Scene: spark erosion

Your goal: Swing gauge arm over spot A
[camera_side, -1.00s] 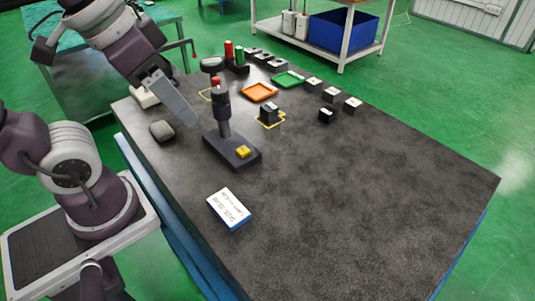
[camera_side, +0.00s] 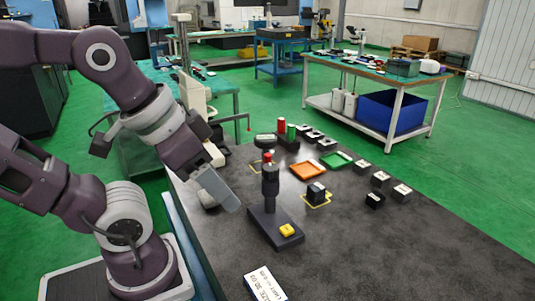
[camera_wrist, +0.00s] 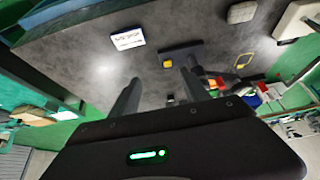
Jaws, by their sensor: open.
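A dark stand (camera_side: 275,229) with an upright black post (camera_side: 270,186), red on top, stands on the dark table. A yellow block (camera_side: 287,230) sits on the near end of its base; it shows in the wrist view too (camera_wrist: 167,64). I cannot make out a separate swing arm. My gripper (camera_side: 234,206) is left of the post, apart from it. In the wrist view my gripper (camera_wrist: 160,77) has its two fingers spread, with nothing held. One yellow outline (camera_side: 327,203) surrounds a dark block (camera_side: 316,191); another outline (camera_side: 254,166) is partly hidden behind the post. No letter is readable.
Orange (camera_side: 306,170) and green (camera_side: 337,160) trays lie behind, with several small dark blocks to their right. Red and green cylinders (camera_side: 286,132) stand at the back. A white label card (camera_side: 264,284) lies in front.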

